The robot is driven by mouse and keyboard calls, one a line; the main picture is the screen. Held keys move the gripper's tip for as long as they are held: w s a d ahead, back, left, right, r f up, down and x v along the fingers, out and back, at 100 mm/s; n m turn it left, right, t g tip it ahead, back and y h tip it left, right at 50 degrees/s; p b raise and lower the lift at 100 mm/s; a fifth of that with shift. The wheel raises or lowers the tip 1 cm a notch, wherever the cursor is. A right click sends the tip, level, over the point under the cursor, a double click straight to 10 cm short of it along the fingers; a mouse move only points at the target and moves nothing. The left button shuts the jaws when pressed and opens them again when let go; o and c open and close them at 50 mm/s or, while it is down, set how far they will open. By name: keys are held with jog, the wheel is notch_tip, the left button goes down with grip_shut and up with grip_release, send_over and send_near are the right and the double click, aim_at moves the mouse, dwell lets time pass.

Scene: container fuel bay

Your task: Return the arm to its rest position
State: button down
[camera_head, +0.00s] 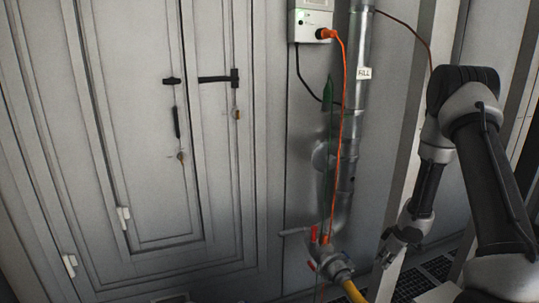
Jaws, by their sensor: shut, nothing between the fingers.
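My arm (485,150) stands at the right side of the view, bent at a high elbow. Its forearm hangs down and to the left. My gripper (384,258) is at the low end of the forearm, pointing down. It is small and dark here; it is shut and holds nothing. It hangs to the right of the pipe coupling, apart from it in the picture.
A metal pipe (353,100) marked FILL runs down the wall to a valve coupling (330,258) with a yellow hose (353,291). An orange cable (341,130) drops from a white box (311,22). Grey cabinet doors (135,120) fill the left. Floor grating (437,268) lies lower right.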

jog(key=s+d+r+m+g+h, duration=0.2)
jog(key=s+d+g+h, duration=0.1)
jog(key=s+d, duration=0.5)
jog(key=s+d+r+m+g+h, duration=0.1)
jog(key=s+r+m, duration=0.15)
jog(key=r, duration=0.35)
jog(key=s+d+r+m+h, duration=0.1)
jog(key=s+r, duration=0.2)
jog(key=r, duration=0.2)
jog(key=s+a+r+m+t+y, duration=0.1)
jog(key=s+a+r, duration=0.3)
jog(key=r, duration=0.5)
jog(key=s+a+r+m+t+y, duration=0.1)
jog(key=s+a+r+t, duration=0.2)
jog(key=s+a+r, duration=0.2)
jog(key=s+a+r+m+t+y, duration=0.1)
jog(key=s+a+r, duration=0.3)
jog(key=r, duration=1)
jog(key=s+t, duration=0.1)
jog(key=s, duration=0.2)
jog(key=shift+s+a, duration=0.25)
jog(key=shift+a, duration=0.1)
